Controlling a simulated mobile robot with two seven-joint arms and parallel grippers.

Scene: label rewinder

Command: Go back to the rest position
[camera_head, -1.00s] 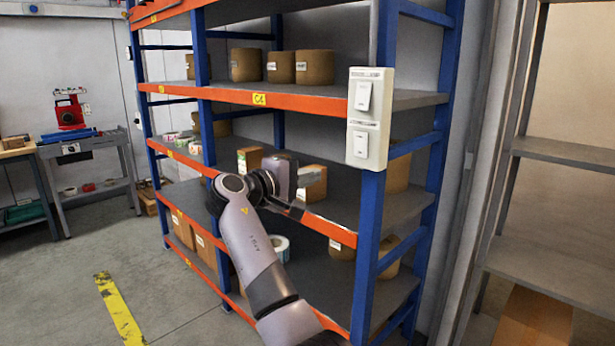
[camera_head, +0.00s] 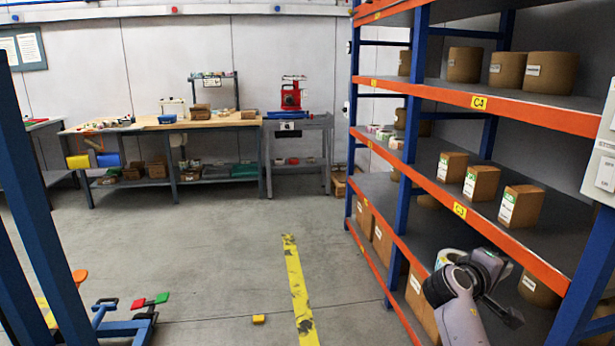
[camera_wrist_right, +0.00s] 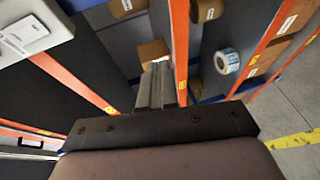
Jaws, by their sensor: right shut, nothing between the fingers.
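My right gripper (camera_head: 508,318) is in front of the shelf rack at the lower right of the head view, beside the lower orange beam. It is shut and empty. In the right wrist view its fingers (camera_wrist_right: 159,85) are together, with the rack's beams and a brown box (camera_wrist_right: 153,51) beyond them. My left gripper is not in view.
The blue and orange rack (camera_head: 540,255) fills the right side, with small boxes (camera_head: 481,183) and rolls on it. A workbench (camera_head: 190,124) and a red machine (camera_head: 291,95) on a grey stand are at the back.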

